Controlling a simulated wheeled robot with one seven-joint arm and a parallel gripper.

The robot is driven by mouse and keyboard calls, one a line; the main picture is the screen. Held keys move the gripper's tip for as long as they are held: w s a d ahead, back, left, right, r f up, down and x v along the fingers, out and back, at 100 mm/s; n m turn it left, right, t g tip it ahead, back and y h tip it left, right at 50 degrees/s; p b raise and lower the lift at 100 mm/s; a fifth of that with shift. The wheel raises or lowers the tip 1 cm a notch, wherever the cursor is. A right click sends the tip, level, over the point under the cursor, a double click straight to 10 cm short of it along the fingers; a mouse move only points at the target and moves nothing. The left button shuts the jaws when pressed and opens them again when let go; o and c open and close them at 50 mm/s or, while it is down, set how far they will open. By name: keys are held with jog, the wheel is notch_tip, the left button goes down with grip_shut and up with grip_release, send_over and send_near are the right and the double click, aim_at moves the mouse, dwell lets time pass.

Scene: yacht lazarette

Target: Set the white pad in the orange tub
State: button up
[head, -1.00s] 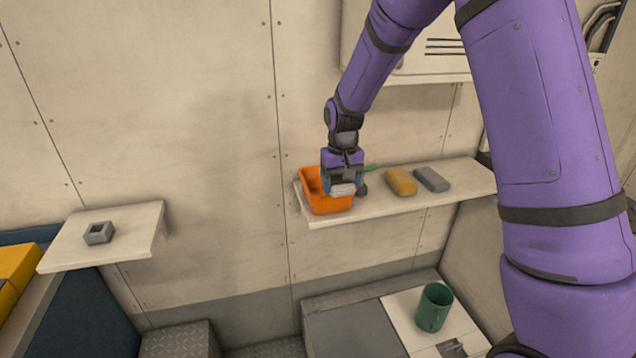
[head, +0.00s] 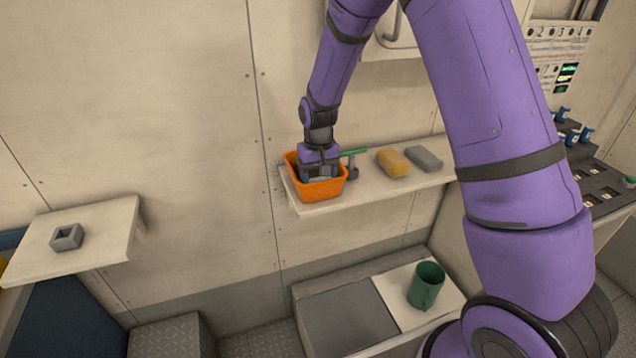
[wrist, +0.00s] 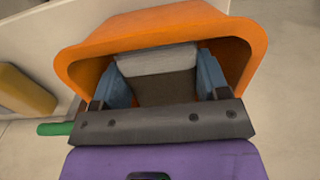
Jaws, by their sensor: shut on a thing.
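The orange tub (head: 322,190) stands at the left end of the wall shelf in the head view. It also fills the upper part of the wrist view (wrist: 150,24). My gripper (head: 319,172) reaches down into the tub's opening. In the wrist view its two blue fingers (wrist: 165,82) are shut on the white pad (wrist: 158,60), one on each side. The pad is inside the tub's rim. I cannot tell whether it touches the tub's floor. The pad is hidden in the head view.
A green-handled object (head: 353,160) stands just right of the tub on the shelf (head: 375,190). A yellow block (head: 393,162) and a grey block (head: 425,158) lie farther right. A grey square piece (head: 67,237) sits on the left shelf. A green mug (head: 426,285) stands below.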

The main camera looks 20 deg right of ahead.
jog(key=shift+f, duration=1.35)
jog(key=shift+f, duration=0.1)
jog(key=o, duration=0.7)
